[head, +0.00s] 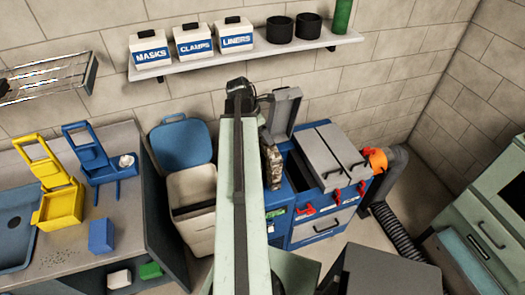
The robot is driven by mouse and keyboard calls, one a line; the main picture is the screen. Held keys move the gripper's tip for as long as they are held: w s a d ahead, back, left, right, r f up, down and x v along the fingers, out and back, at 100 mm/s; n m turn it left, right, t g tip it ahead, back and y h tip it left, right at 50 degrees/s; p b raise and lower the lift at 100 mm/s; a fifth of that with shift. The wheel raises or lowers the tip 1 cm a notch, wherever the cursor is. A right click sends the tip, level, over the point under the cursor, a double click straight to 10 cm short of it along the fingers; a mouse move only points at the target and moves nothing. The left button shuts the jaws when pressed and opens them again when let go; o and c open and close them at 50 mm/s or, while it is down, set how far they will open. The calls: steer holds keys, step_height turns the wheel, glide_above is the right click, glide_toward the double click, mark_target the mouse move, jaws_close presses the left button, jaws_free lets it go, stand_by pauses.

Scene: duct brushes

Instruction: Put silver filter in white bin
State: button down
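A mottled silver-brown piece (272,164), probably the silver filter, shows upright just right of my arm, in front of the blue machine's raised grey lid. The white bin (197,190) stands on the floor left of my arm, its blue lid (181,143) tipped open against the wall. My arm reaches up the middle of the view, and my gripper (262,106) is near its far end, close above the mottled piece. My fingers are too small and partly hidden, so I cannot tell whether they touch or hold it.
The blue machine (326,232) with grey lids (330,158) and red latches stands right of my arm, beside a black hose (392,230). A workbench (85,236) with yellow and blue holders is at left. A shelf (270,52) with labelled boxes runs above.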

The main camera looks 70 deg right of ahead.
step_height(320, 180, down, 5)
steer(key=b, duration=0.4)
steer(key=shift+f, duration=0.2)
steer(key=shift+c, duration=1.1)
jaws_free()
steer(key=shift+r, duration=0.1)
steer(key=p, duration=1.2)
glide_toward(265, 142)
steer(key=w+r, duration=0.1)
steer(key=shift+w+d+f, duration=0.1)
steer(key=shift+d, duration=0.3)
steer(key=shift+b, duration=0.3)
